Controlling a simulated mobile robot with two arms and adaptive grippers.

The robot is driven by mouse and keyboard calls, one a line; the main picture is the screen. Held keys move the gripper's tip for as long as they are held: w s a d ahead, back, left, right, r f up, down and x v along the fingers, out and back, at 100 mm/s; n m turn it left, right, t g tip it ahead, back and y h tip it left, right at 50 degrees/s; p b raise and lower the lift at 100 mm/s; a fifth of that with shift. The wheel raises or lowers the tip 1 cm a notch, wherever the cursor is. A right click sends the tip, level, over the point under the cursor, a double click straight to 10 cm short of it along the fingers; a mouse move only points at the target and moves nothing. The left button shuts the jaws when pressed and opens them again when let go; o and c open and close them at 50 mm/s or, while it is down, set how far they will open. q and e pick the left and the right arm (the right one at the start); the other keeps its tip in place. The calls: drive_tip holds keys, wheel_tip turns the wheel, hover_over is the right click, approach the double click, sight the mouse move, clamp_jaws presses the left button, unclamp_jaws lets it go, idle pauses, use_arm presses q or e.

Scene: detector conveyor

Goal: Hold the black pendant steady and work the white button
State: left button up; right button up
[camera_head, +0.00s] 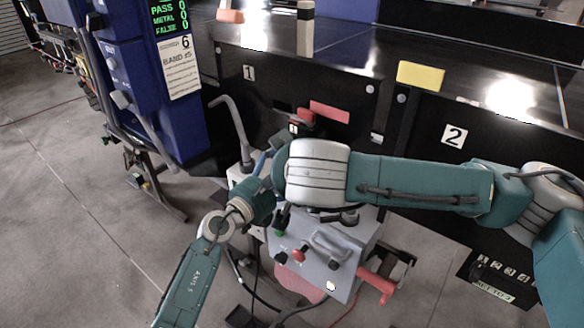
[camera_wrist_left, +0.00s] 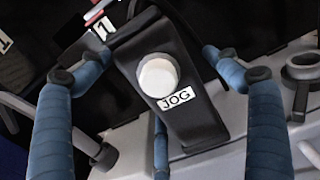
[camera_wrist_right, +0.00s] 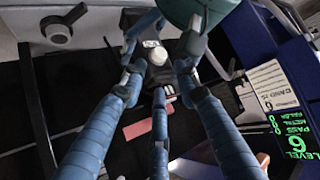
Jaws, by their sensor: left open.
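The black pendant (camera_wrist_left: 190,118) has a round white button (camera_wrist_left: 158,74) and a JOG label (camera_wrist_left: 176,99). My left gripper (camera_wrist_left: 158,58) is open, with fingers spread on both sides of the pendant. The pendant (camera_wrist_right: 146,68) and white button (camera_wrist_right: 158,56) also show in the right wrist view, where my right gripper (camera_wrist_right: 158,75) has its fingers on either side of the pendant. I cannot tell whether those fingers touch it. In the head view my right wrist and arm hide most of the pendant.
A grey control console (camera_head: 318,255) with knobs and a handle stands below the grippers. A blue detector cabinet (camera_head: 185,125) with a green display is at the left. The black conveyor (camera_head: 430,85) runs behind, with a yellow block (camera_head: 420,75) on its edge. Open floor (camera_head: 80,200) lies at the left.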

use_arm(q)
drive_tip(key=c, duration=1.5)
drive_tip(key=shift+c, duration=0.7)
use_arm(e)
clamp_jaws()
